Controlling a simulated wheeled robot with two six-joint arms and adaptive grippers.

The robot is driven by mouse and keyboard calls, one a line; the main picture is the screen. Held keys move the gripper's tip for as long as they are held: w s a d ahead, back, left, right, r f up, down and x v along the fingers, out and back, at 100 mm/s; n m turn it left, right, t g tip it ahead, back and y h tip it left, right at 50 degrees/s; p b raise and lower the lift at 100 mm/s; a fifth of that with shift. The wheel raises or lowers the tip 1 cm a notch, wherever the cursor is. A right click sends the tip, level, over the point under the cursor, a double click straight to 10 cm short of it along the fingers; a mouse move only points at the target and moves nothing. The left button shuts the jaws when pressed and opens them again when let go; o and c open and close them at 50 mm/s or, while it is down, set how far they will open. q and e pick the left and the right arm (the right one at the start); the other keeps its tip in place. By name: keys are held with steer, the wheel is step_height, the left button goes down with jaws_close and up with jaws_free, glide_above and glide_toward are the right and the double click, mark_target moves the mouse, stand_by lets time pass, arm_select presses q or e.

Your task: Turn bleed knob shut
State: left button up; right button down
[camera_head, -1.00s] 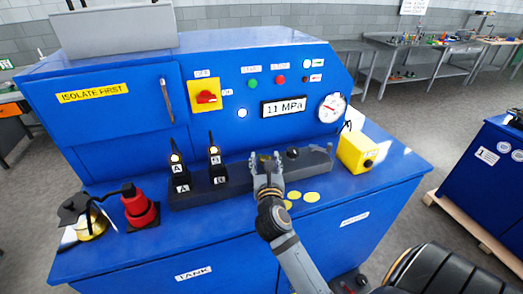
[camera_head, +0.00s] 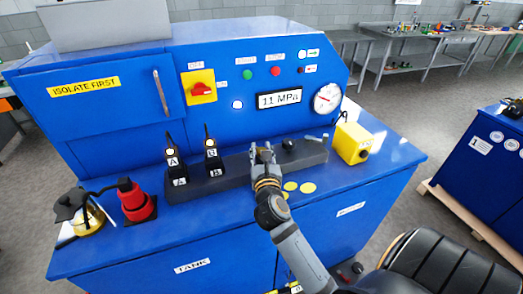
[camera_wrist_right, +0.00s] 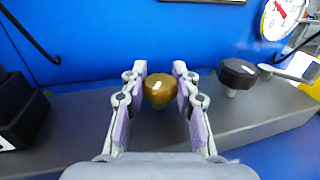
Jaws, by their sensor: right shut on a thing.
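A round brass-coloured knob (camera_wrist_right: 160,90) stands on the dark grey manifold block, between the fingers of my right gripper (camera_wrist_right: 160,97). My right gripper (camera_head: 263,152) is shut on this knob, with one finger pad on each side; in the head view its fingers mostly hide the knob. A black knob (camera_wrist_right: 238,73) stands on the same block to the right, clear of the fingers, and also shows in the head view (camera_head: 288,145). The display (camera_head: 279,98) reads 11 MPa. A round gauge (camera_head: 327,98) is to its right. My left gripper is not in view.
A red bottle (camera_head: 136,200) and an oil can (camera_head: 85,220) stand further left. A yellow box (camera_head: 352,143) is at right. Yellow discs (camera_head: 291,187) lie in front.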

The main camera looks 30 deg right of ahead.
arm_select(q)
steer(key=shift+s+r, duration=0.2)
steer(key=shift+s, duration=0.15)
arm_select(e)
steer(key=shift+y, duration=0.3)
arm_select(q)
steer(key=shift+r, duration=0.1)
arm_select(e)
steer(key=shift+n+t, duration=0.3)
steer(key=shift+r+n+t+y+p, duration=0.1)
steer(key=shift+n+t+y+p, duration=0.5)
steer(key=shift+n+y+p, duration=1.05)
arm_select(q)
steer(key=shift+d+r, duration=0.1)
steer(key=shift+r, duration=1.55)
arm_select(e)
steer(key=shift+f+n+y, duration=0.1)
steer(key=shift+n+y, duration=0.4)
steer(key=shift+y, duration=0.75)
steer(key=shift+f+n+y, duration=0.1)
steer(key=shift+n+y, duration=0.35)
steer(key=shift+y, duration=1.05)
steer(key=shift+a, duration=0.1)
